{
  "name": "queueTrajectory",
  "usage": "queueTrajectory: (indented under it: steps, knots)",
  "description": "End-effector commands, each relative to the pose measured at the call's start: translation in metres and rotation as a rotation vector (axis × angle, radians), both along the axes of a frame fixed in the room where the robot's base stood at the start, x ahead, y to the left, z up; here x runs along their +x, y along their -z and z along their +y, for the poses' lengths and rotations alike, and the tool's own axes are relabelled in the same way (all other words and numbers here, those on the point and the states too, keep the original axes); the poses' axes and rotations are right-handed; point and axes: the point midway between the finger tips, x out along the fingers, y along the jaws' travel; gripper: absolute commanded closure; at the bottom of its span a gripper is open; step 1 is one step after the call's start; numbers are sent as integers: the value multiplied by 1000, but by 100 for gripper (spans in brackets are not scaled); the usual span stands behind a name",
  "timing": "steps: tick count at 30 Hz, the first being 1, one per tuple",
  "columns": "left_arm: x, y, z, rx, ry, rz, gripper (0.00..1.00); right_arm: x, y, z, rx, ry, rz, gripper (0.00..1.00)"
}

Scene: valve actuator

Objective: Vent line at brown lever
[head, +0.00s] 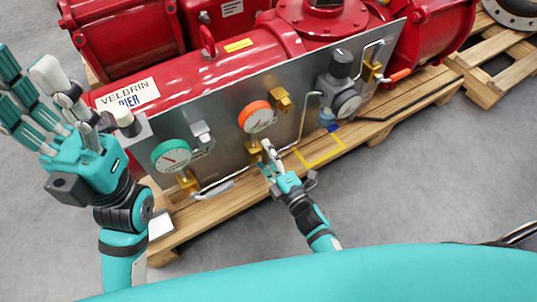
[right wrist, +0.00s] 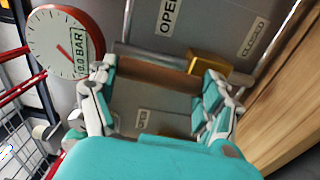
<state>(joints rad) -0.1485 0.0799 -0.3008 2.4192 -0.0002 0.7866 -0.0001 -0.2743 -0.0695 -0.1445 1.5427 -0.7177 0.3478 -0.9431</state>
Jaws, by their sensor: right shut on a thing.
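The brown lever (right wrist: 158,74) spans between the fingertips of my right gripper (right wrist: 160,80) in the right wrist view, with a brass valve body (right wrist: 207,64) at its right end. My right gripper (head: 268,158) is shut on the lever, below the orange-rimmed gauge (head: 257,117) in the head view, where the hand covers the lever. That gauge shows in the right wrist view as a red-rimmed dial (right wrist: 66,43) reading "0.0 BAR". An "OPEN" label (right wrist: 168,17) and a "CLOSED" label (right wrist: 253,36) lie beyond the lever. My left gripper (head: 45,95) is raised at far left, fingers spread, empty.
The grey panel (head: 225,128) also carries a green-rimmed gauge (head: 171,156), a grey regulator (head: 338,72) and an orange-handled valve (head: 394,76). A red actuator (head: 215,65) stands behind it. The wooden pallet (head: 215,218) has bare floor in front.

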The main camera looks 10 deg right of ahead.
Motion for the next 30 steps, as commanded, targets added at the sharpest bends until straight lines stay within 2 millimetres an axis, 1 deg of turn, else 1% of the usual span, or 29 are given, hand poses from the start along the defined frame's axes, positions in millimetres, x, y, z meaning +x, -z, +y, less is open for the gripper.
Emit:
queueTrajectory:
  steps: [8, 9, 13, 23, 26, 30]
  knots:
    - [0, 1, 0, 0, 0, 4, 56, 0, 0, 1, 1, -2, 0, 76]
    - [0, 1, 0, 0, 0, 4, 56, 0, 0, 1, 1, -2, 0, 17]
    - [0, 1, 0, 0, 0, 5, 56, 0, 0, 1, 1, -1, 0, 0]
    - [1, 2, 0, 4, -1, 7, 56, -3, 0, -1, 1, 0, 1, 0]
    - [1, 2, 0, 4, -1, 5, 56, -13, 1, -5, 0, 0, 2, 0]
    - [1, 1, 0, 3, -1, 4, 56, -39, 2, -14, 0, 1, 4, 0]
